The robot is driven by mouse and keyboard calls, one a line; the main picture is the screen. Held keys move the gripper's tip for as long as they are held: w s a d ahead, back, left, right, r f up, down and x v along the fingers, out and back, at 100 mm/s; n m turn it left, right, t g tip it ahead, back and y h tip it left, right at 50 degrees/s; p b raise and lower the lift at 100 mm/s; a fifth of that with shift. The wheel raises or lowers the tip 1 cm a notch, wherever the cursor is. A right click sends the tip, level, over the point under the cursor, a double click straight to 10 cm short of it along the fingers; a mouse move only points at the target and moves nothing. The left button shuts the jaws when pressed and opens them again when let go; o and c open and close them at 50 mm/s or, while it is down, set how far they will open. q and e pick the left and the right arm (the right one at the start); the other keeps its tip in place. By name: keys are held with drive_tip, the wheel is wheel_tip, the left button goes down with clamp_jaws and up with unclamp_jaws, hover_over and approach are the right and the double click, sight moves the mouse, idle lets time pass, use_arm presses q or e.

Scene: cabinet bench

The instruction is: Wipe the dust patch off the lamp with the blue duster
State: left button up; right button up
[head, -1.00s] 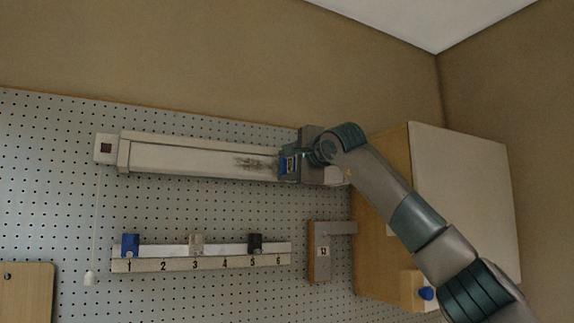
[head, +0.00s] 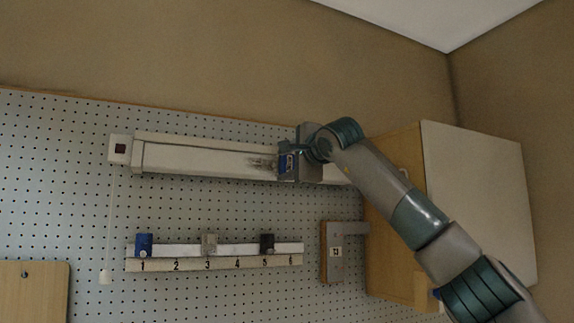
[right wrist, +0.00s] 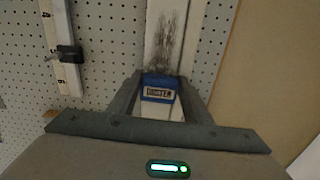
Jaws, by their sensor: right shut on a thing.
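The lamp (head: 200,160) is a long pale bar fixed along the top of the pegboard. The dust patch (head: 262,162) is a dark smudge on its front, just left of my right gripper (head: 287,165); it also shows in the right wrist view (right wrist: 170,38), beyond the duster. My right gripper is shut on the blue duster (right wrist: 159,90), which has a "DUSTER" label and is held at the lamp's face beside the dust. The gripper hides the lamp behind it. I cannot tell whether the duster touches the lamp. My left gripper is out of view.
A cord (head: 109,225) hangs from the lamp's left end. Below is a numbered rail (head: 190,264) with blue, grey and black pieces on it. A small grey-and-wood box (head: 333,250) and a wall cabinet (head: 478,200) stand to the right, near my arm.

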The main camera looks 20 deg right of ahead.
drive_tip(key=shift+a, duration=0.15)
drive_tip(key=shift+a, duration=1.6)
drive_tip(key=shift+s+a, duration=0.1)
drive_tip(key=shift+a, duration=0.05)
drive_tip(key=shift+a+b, duration=0.5)
drive_tip(key=shift+a, duration=1.2)
drive_tip(key=shift+a, duration=0.15)
drive_tip(key=shift+s+a, duration=0.1)
drive_tip(key=shift+a, duration=1.5)
